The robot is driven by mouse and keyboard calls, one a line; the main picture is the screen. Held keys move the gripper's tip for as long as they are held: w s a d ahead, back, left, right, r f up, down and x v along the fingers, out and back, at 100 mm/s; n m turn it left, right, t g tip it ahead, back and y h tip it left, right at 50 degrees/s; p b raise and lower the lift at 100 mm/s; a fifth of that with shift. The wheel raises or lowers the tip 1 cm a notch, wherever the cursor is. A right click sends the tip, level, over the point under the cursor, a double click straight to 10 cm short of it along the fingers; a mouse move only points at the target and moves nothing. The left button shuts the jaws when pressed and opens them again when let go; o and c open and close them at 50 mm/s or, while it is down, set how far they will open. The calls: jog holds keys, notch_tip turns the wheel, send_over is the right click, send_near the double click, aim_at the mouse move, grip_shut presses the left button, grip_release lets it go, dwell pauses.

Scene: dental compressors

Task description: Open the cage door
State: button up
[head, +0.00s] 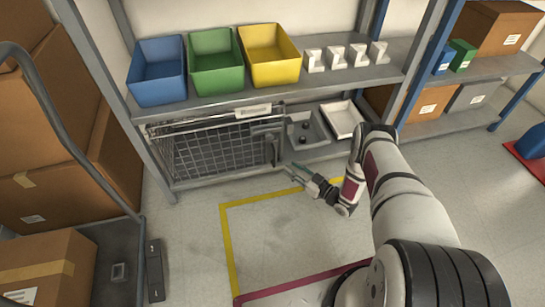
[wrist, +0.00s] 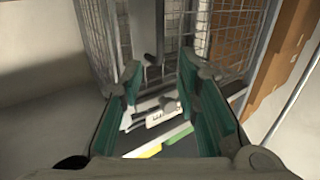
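The cage (head: 225,149) stands on the lower shelf, with a dark wire-mesh front that looks closed. Its mesh also shows in the wrist view (wrist: 236,40). A grey upright bar, apparently the door handle (wrist: 150,35), is at the top centre of the wrist view, just beyond the fingertips. My gripper (head: 291,173) is in front of the cage's right end, low over the floor. In the wrist view my gripper (wrist: 160,82) has its two green-padded fingers spread, with no object clearly held. Whether a finger touches the bar cannot be told.
A grey tray (head: 307,130) and a white tray (head: 342,119) sit right of the cage. Blue (head: 158,75), green (head: 215,62) and yellow (head: 269,55) bins stand above. A cart (head: 112,260) with boxes is at left. The floor before the cage is clear.

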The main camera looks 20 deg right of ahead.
jog(key=b, duration=0.3)
send_over(274, 166)
jog(key=shift+w+d, duration=0.1)
jog(key=shift+w, duration=0.2)
grip_shut()
